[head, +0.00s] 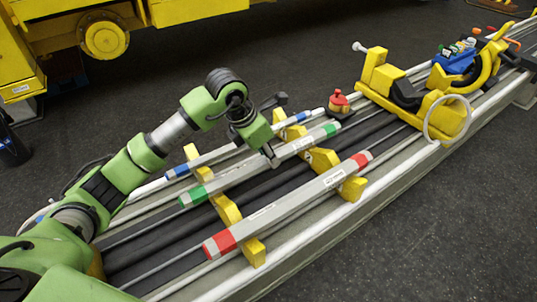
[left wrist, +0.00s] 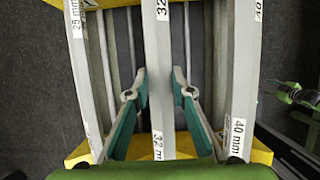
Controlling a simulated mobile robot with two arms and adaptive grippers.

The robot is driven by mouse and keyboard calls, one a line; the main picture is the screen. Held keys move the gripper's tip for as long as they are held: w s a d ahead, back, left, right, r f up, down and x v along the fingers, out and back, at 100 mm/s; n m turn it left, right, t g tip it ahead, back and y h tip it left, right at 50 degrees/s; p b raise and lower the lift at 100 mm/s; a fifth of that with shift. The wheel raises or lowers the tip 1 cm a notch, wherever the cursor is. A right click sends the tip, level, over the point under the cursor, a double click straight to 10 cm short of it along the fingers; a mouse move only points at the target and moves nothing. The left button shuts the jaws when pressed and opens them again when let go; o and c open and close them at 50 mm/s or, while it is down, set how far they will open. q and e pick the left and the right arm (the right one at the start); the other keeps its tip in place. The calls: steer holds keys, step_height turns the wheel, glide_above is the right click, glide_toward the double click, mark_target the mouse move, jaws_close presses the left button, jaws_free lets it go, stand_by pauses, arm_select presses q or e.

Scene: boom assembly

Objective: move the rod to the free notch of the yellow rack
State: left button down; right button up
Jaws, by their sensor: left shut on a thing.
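Three grey rods lie side by side along the yellow rack (head: 229,210). They are a blue-marked rod (head: 214,156), a green-marked rod (head: 240,173) in the middle and a red-marked rod (head: 280,210) nearest. My left gripper (head: 272,158) is shut on the green-marked rod near its middle. In the left wrist view its fingers (left wrist: 159,80) press on both sides of the rod labelled 32 mm (left wrist: 158,45). Rods labelled 25 mm (left wrist: 83,70) and 40 mm (left wrist: 243,95) flank it. I cannot tell whether the held rod still touches the rack. Bare yellow rack shows between the green-marked and red-marked rods.
The rack stands on a long railed bench (head: 375,195). A yellow fixture (head: 415,95) with a white ring is farther right. A green and dark arm part (left wrist: 300,95) shows at the right of the wrist view.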

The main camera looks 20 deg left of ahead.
arm_select(q)
steer(key=shift+f+b, duration=0.95)
steer(key=shift+f, duration=0.05)
